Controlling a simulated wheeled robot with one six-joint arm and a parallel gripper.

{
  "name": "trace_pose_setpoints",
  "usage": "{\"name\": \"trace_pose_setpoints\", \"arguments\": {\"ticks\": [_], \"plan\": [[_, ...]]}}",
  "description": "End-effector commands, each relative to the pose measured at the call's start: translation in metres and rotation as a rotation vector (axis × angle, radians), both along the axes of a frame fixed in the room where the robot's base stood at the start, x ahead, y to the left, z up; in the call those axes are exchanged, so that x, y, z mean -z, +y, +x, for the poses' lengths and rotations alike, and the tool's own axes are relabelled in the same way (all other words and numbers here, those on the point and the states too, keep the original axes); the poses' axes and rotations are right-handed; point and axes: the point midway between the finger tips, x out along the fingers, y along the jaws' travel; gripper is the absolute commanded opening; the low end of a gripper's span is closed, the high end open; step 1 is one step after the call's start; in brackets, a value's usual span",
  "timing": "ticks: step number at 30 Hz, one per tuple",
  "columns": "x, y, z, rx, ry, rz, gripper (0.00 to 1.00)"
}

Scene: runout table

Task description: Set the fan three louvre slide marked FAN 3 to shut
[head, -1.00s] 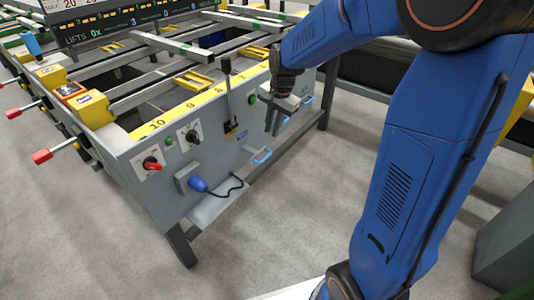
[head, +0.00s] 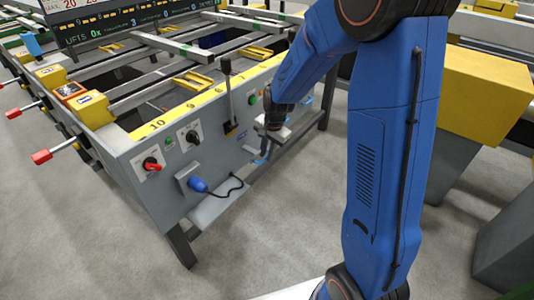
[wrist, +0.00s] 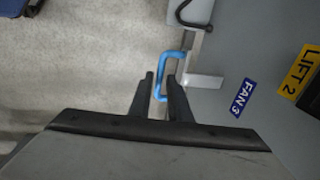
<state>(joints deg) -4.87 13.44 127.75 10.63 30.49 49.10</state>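The FAN 3 slide has a blue bent handle (wrist: 163,72) on a grey metal bar, beside the blue FAN 3 label (wrist: 243,97) on the grey panel. In the head view the handle (head: 261,157) sits low on the table's front side, partly hidden by my gripper. My gripper (wrist: 160,98) is open, with its two dark fingers apart. The near end of the handle shows between the fingertips; I cannot tell whether they touch it. In the head view my gripper (head: 266,146) is close at the handle, against the front panel.
A yellow LIFT 2 label (wrist: 301,75) is right of FAN 3. The floor in front is clear.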

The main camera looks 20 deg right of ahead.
Motion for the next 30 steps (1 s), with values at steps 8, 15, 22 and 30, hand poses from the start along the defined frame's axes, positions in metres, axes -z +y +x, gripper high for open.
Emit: {"name": "trace_pose_setpoints", "arguments": {"ticks": [8, 15, 22, 30], "plan": [[0.000, 0.000, 0.000, 0.000, 0.000, 0.000, 0.10], [0.000, 0.000, 0.000, 0.000, 0.001, 0.001, 0.00], [0.001, 0.015, 0.019, -0.002, 0.002, 0.001, 0.00], [0.001, 0.023, 0.031, 0.000, 0.002, 0.001, 0.00]]}}
